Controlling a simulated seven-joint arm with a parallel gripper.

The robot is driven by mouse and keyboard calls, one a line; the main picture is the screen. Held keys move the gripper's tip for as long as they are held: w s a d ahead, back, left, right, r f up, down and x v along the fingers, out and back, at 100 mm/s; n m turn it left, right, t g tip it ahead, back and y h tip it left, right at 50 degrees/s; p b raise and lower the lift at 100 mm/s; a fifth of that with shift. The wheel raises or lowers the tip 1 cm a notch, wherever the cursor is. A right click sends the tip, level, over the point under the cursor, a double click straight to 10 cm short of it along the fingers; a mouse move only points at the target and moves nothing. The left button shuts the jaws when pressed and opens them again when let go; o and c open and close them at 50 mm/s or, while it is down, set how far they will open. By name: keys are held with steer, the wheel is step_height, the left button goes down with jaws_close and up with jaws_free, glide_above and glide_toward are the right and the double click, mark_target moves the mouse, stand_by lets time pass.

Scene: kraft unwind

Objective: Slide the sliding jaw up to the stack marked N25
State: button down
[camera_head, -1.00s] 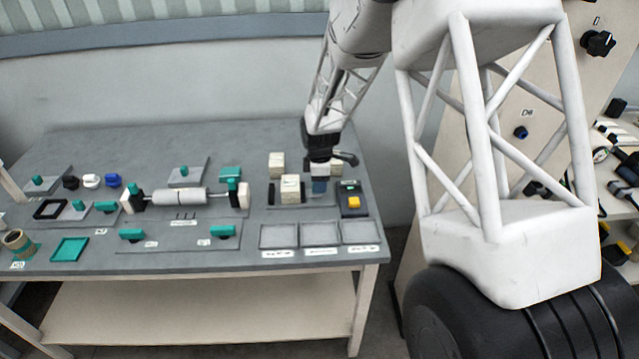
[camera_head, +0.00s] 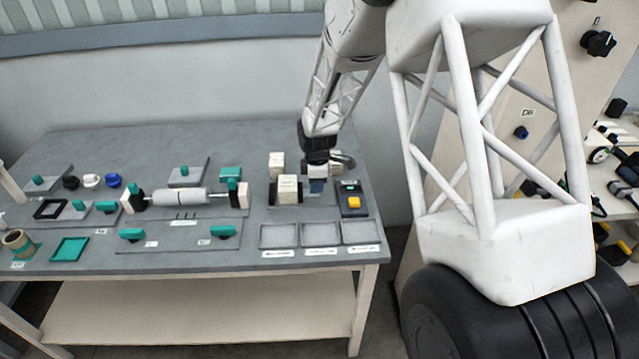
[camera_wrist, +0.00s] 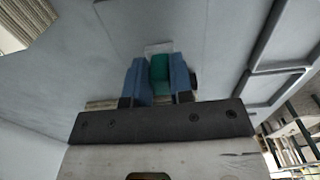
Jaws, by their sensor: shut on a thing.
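My gripper (camera_head: 317,186) is low over the right part of the grey table, just right of a cream block stack (camera_head: 286,189) with dark pieces at its sides. In the wrist view, the blue fingers of my gripper (camera_wrist: 158,62) are closed on a teal block (camera_wrist: 160,74), apparently the handle of the sliding jaw. The jaw's body is mostly hidden by the fingers. A second cream stack (camera_head: 277,164) stands just behind the first. The markings on the stacks are too small to read, so I cannot tell which is N25.
A black box with a yellow button (camera_head: 353,202) stands close to the right of my gripper. Three shallow grey trays (camera_head: 320,234) lie along the front edge. A roller on a shaft (camera_head: 180,197) and several teal-handled parts fill the left and middle of the table.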

steer(key=shift+a, duration=1.1)
steer(key=c, duration=1)
jaws_free()
steer(key=shift+r, duration=0.1)
steer(key=shift+r, duration=3.85)
